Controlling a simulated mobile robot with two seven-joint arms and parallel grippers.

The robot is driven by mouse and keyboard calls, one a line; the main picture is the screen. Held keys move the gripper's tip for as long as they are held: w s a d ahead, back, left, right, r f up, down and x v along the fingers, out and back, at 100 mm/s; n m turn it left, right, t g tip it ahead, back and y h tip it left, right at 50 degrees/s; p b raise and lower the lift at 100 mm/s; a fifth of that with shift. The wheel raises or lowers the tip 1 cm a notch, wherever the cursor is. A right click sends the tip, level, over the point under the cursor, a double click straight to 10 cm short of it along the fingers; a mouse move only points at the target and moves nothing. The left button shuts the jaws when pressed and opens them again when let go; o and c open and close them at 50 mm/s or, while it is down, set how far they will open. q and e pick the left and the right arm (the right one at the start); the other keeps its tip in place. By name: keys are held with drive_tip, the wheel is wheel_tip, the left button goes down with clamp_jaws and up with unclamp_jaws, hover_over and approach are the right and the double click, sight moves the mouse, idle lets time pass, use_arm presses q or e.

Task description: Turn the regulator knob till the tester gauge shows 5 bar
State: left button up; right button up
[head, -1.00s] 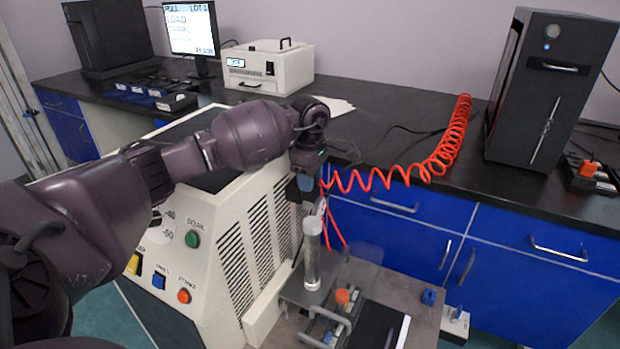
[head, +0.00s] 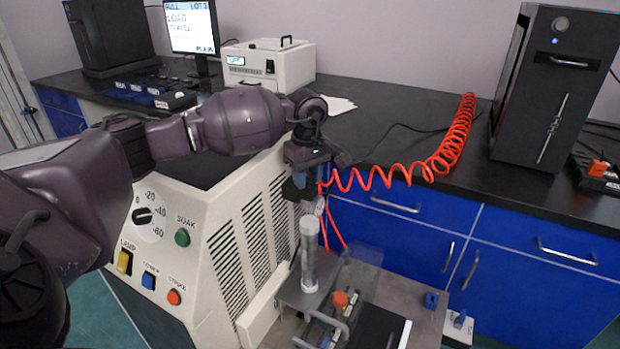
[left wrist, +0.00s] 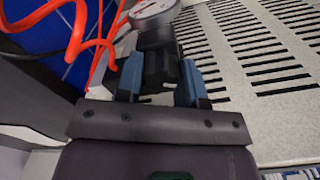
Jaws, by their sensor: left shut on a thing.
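My left gripper (head: 303,178) is at the side of the white machine, beside the red coiled hose. In the left wrist view its two blue fingers (left wrist: 160,82) are shut on the black regulator knob (left wrist: 158,68), one on each side. Just beyond the knob is the round white tester gauge (left wrist: 150,8), cut by the top edge; its needle reading cannot be made out. In the head view the gauge (head: 320,206) is small, edge-on and partly hidden below the gripper. My right gripper is not in view.
The red coiled hose (head: 440,160) runs from the regulator over the black bench. A clear upright cylinder (head: 309,260) stands below the gripper. The vented white machine (head: 225,255) is close on the left. A black cabinet (head: 550,90) stands on the bench at right.

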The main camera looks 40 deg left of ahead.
sight(308, 174)
use_arm(q)
drive_tip(key=shift+m, duration=1)
drive_tip(key=o, duration=0.9)
wheel_tip(308, 174, up, 10)
drive_tip(key=shift+f+p, duration=0.1)
drive_tip(key=shift+p, duration=0.5)
drive_tip(key=shift+r, duration=0.5)
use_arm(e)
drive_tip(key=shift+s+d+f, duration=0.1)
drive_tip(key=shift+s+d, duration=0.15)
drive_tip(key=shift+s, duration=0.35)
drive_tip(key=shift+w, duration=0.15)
